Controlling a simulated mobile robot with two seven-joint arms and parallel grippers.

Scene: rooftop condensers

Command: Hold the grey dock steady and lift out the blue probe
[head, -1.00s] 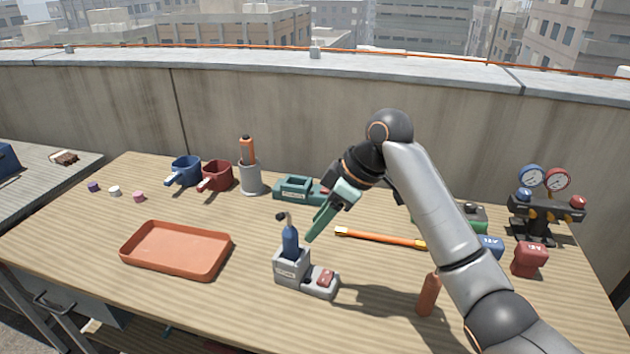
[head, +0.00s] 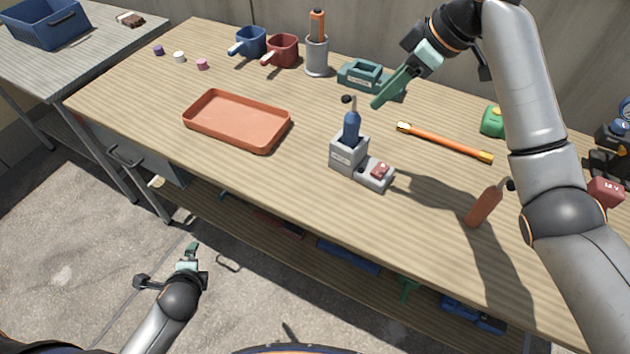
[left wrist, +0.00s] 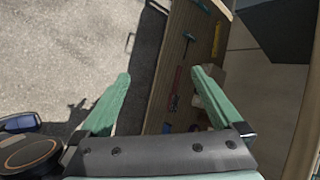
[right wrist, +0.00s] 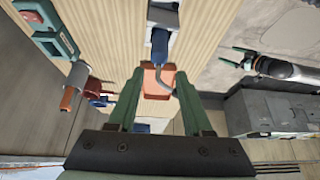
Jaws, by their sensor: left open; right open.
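The grey dock (head: 341,157) stands on the wooden bench, with a lower part holding a red block on its right. The blue probe (head: 352,128) stands upright in the dock's taller part, a dark hooked cable at its top. My right gripper (head: 378,104) is just above and right of the probe, apart from it. In the right wrist view the probe (right wrist: 160,42) and dock (right wrist: 163,17) lie beyond the open, empty fingers. My left gripper (head: 190,250) is low, off the bench's front edge. The left wrist view shows its fingers (left wrist: 160,75) apart and empty.
An orange tray (head: 237,143) lies left of the dock. A green-grey tool (head: 362,76), mugs and a grey cup (head: 317,56) stand behind. The bench front is clear.

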